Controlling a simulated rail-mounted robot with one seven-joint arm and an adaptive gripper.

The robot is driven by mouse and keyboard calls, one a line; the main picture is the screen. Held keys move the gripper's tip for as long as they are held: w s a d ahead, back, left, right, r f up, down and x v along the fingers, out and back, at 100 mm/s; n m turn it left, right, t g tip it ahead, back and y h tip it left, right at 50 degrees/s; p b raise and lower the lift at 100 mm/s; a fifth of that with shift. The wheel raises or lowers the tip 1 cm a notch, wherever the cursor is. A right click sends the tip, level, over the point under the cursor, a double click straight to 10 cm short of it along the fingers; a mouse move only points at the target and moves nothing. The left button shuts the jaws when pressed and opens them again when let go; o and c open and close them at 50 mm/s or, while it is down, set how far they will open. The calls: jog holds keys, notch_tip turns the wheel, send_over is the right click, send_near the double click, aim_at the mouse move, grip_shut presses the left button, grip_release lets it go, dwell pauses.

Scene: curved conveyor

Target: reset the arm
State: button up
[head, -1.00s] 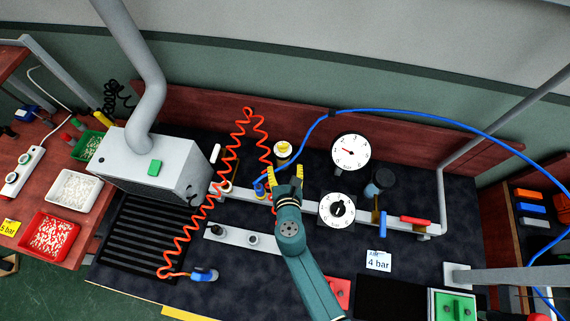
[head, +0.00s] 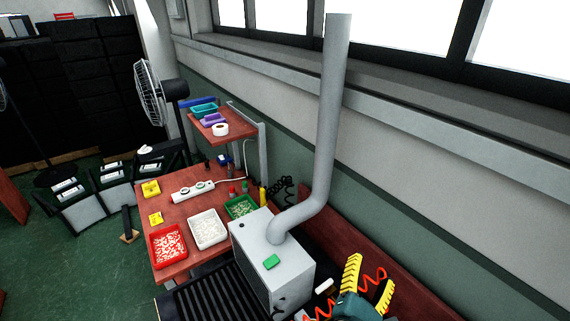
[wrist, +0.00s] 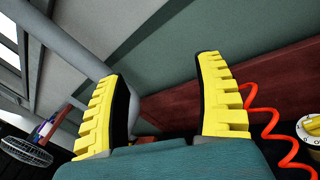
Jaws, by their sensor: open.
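My gripper (head: 367,277) is at the bottom right of the head view, with yellow toothed fingers on a teal body. Its fingers stand apart with nothing between them. In the wrist view my gripper (wrist: 165,105) points toward the dark red back board (wrist: 275,95) and the green wall. The fingers touch nothing that I can see. Most of my arm is below the head view's edge.
A grey box machine (head: 273,262) with a tall grey pipe (head: 331,110) stands left of my gripper. A red coiled hose (head: 374,282) hangs close behind the fingers; it also shows in the wrist view (wrist: 268,125). Red (head: 167,247), white and green trays sit on the left table.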

jog(key=s+a+r+m+t, duration=0.25)
jog(key=r+m, duration=0.45)
jog(key=r, duration=0.5)
jog(key=s+a+r+m+t, duration=0.25)
jog(key=r+m, duration=0.45)
jog(key=r, duration=0.5)
jog(key=s+a+r+m+t+y, duration=0.2)
jog(key=s+a+r+m+y, duration=0.5)
jog(key=m+y, duration=0.25)
notch_tip(320, 180, up, 20)
jog(key=a+f+p, duration=0.1)
jog(key=p, duration=2)
notch_tip(320, 180, down, 39)
jog(key=b, duration=3.9)
jog(key=shift+s+r+m+b, duration=0.15)
jog(key=shift+s+m+b, duration=0.05)
jog(key=shift+m+b, duration=0.2)
